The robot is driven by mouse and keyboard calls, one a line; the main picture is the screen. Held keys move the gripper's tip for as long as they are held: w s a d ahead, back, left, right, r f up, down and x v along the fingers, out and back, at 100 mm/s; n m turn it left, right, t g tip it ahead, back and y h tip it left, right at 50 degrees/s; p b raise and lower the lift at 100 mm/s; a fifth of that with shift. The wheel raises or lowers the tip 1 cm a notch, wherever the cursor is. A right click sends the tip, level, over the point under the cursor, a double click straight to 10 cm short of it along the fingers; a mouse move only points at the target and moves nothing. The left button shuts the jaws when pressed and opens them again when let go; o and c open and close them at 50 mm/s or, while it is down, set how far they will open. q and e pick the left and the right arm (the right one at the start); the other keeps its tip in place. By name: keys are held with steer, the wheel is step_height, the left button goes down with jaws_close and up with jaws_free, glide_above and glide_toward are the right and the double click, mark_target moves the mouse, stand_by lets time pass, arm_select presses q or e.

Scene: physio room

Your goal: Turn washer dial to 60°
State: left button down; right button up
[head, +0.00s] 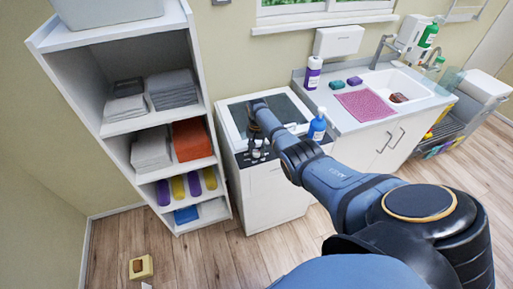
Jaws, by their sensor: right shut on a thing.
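The washer (275,198) is a white, low cabinet between the shelf unit and the sink counter, with a dark top panel and a dark strip along its upper front edge. My right arm reaches over it from the lower right. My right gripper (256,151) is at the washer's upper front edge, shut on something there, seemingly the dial. The dial itself is hidden by the gripper, so its setting cannot be read. My left gripper is not in view.
A blue bottle (318,125) stands close to my right arm at the washer's right. A purple bottle (313,72) and a pink mat (364,105) are on the sink counter (342,119). A tall white shelf unit (88,95) stands close on the left. A yellow box (141,268) lies on the floor.

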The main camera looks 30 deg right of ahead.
steer(key=m+p, duration=0.1)
steer(key=m, duration=0.2)
steer(key=shift+r+m, duration=0.1)
steer(key=shift+m, duration=0.3)
steer(key=m, duration=0.4)
steer(key=shift+d+m+p, duration=0.1)
steer(key=shift+m+p, duration=0.2)
steer(key=shift+p, duration=0.1)
steer(key=m, duration=0.4)
steer(key=shift+s+p, duration=0.15)
steer(key=shift+p, duration=0.15)
steer(key=shift+m, duration=2)
steer(key=o, duration=1.1)
steer(key=shift+s, duration=0.1)
steer(key=shift+o, duration=0.2)
